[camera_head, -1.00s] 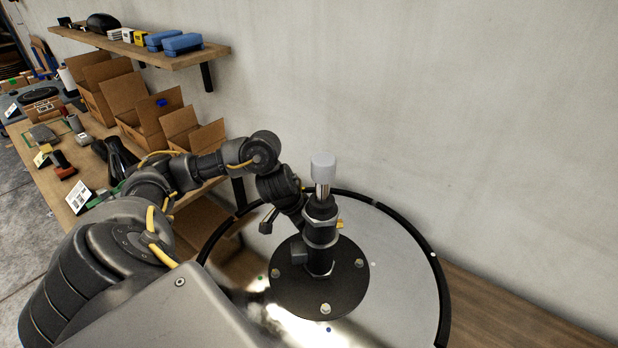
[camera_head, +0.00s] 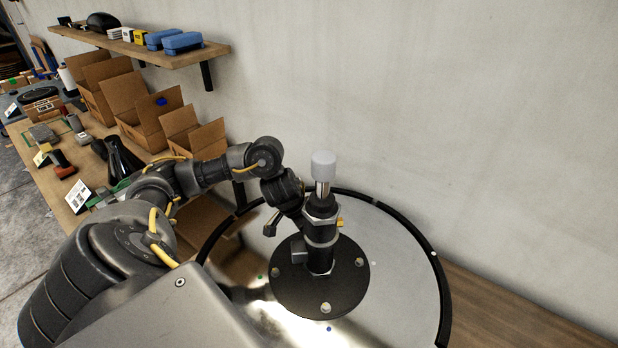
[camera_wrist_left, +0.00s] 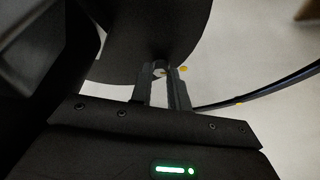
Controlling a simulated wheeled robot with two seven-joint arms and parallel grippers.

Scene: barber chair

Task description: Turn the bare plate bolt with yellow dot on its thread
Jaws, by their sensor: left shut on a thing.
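The round black plate (camera_head: 308,298) sits on the light disc-shaped base (camera_head: 395,265), with a black column (camera_head: 320,235) rising from it. My left arm reaches behind the column from the left; its jaws are hidden there in the head view. In the left wrist view my left gripper (camera_wrist_left: 161,82) is shut on a small metal bolt (camera_wrist_left: 159,68) at the black plate's edge. The bolt is partly covered by the fingers. A yellow dot (camera_wrist_left: 183,69) lies on the base just beside it. My right gripper is not in view.
Other plate bolts (camera_head: 325,308) show at the front and sides, near blue (camera_head: 328,329), green and white dots. A black rim (camera_head: 440,285) surrounds the base. A bench with cardboard boxes (camera_head: 160,125) stands left, under a wall shelf (camera_head: 150,55). The wall is close behind.

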